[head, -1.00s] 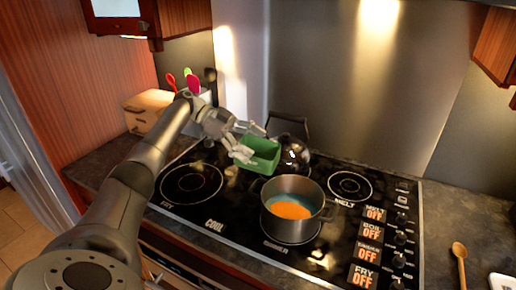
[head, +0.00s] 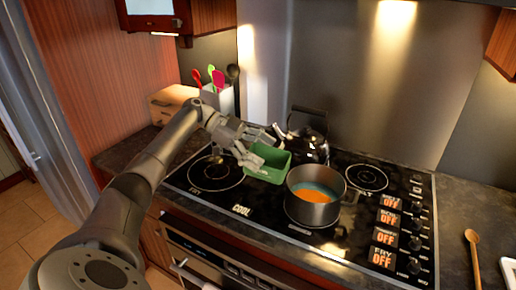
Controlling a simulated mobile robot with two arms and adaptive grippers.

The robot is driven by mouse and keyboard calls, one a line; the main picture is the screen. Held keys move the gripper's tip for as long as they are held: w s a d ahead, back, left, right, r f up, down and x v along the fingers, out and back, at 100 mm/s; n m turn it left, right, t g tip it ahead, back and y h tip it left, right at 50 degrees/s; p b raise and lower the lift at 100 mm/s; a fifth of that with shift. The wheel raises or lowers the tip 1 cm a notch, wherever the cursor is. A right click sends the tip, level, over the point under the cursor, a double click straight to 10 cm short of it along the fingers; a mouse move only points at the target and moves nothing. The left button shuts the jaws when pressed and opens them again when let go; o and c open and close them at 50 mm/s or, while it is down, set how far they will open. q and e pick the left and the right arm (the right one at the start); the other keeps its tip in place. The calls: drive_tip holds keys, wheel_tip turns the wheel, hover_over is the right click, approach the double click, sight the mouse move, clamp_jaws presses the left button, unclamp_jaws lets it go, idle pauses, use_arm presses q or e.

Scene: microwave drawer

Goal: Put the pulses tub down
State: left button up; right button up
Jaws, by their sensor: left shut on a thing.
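The pulses tub is the green, open-topped tub (head: 269,165) at the middle of the cooktop, just behind and left of the pot. My left gripper (head: 261,148) is shut on the tub's left side. The tub is roughly upright, and its inside looks empty. It is low over the cooktop; I cannot tell whether its base touches the surface. My right gripper is not in view.
A steel pot (head: 313,205) with orange contents stands right beside the tub. A dark kettle (head: 310,143) is behind it. The front-left burner (head: 215,174) is bare. Utensils stand in a holder (head: 218,98) at the back left. A wooden spoon (head: 473,255) lies at the right.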

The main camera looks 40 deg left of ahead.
use_arm(q)
drive_tip(key=s+d+f+t, duration=0.1)
drive_tip(key=s+d+f, duration=0.2)
drive_tip(key=s+d, duration=0.2)
drive_tip(key=s+d+f+n, duration=0.1)
drive_tip(key=s+d+f, duration=0.3)
drive_tip(key=d, duration=0.8)
drive_tip(key=s+d+f+n+t+y, duration=0.1)
drive_tip(key=s+d+f, duration=0.2)
drive_tip(key=s+d, duration=0.3)
drive_tip(key=d, duration=0.3)
drive_tip(key=shift+s+f+t, duration=0.3)
drive_tip(key=shift+s+f, duration=0.05)
drive_tip(key=shift+f, duration=0.05)
drive_tip(key=shift+n, duration=0.3)
